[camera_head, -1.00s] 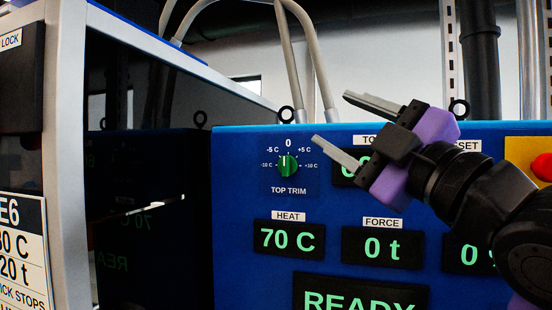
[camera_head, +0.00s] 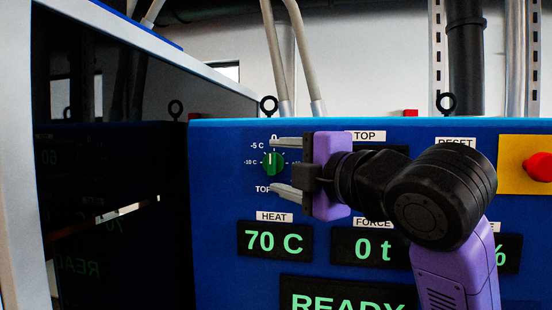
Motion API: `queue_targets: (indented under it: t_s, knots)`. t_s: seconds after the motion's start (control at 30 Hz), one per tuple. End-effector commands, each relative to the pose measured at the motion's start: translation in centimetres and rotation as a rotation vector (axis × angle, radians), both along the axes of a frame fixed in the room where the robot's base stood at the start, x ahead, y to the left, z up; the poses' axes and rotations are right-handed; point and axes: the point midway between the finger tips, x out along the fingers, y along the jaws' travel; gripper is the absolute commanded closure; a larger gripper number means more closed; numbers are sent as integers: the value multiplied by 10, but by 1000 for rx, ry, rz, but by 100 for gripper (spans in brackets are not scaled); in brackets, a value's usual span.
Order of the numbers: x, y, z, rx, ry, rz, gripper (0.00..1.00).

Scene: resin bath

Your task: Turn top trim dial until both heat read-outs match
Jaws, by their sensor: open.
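The green top trim dial (camera_head: 273,163) is on the blue panel (camera_head: 217,205), its white pointer line upright, toward the 0 mark. My gripper (camera_head: 282,165) is open, one finger above the dial and one below it in the picture; I cannot tell whether they touch it. The HEAT read-out (camera_head: 274,241) shows 70 C. The TOP read-out (camera_head: 376,148) is mostly hidden behind my gripper and wrist, so its value cannot be read. The +5 and +10 marks and part of the TOP TRIM label are covered.
The FORCE read-out (camera_head: 369,248) shows 0 t. A READY display (camera_head: 347,300) is below. A red button on a yellow plate (camera_head: 512,181) is at the right. A grey frame with dark glass stands at the left. Hoses and pipes rise behind the panel.

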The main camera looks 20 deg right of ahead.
Motion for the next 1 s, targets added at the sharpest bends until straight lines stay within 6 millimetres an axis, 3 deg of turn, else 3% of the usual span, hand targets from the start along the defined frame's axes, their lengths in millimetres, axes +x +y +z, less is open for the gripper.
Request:
queue_targets:
  t_s: [0.2,0.5,0.8,1.0]
  knots:
    - [19,3,0,2,1,0,42]
    - [21,3,0,1,-1,-1,42]
    - [21,3,0,2,-1,-1,100]
    - [21,3,-2,10,-6,-1,100]
